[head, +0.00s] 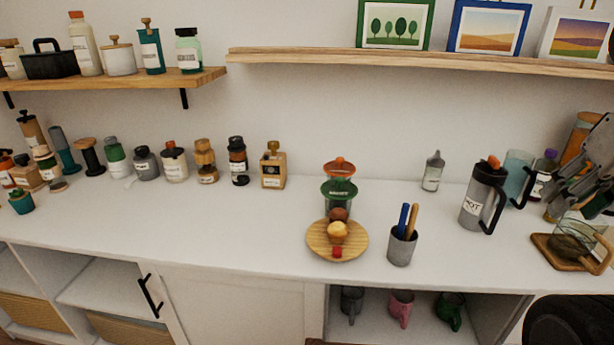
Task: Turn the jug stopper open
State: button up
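The jug (480,203) is a tall grey one with a white label reading "HOT" and a black handle on its right. It stands upright on the right part of the white counter. Its orange stopper (494,161) sits on top, at the black rim. My gripper (566,195) appears as grey linked parts at the right edge, to the right of the jug and apart from it. Its fingers overlap with items behind, so I cannot tell how far apart they are. I see nothing clearly held in it.
A teal glass pitcher (517,169) and a purple bottle (545,169) stand close behind the jug. A glass vessel on a wooden board (550,254) is at the right. A pen cup (402,247) and a wooden plate (318,240) stand left. A shelf (420,60) runs above.

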aim_at(493, 164)
jog(key=i+j, duration=0.2)
jog(key=j, duration=0.15)
jog(key=i+j, duration=0.15)
jog(key=j, duration=0.2)
jog(key=i+j, duration=0.2)
jog(key=j, duration=0.15)
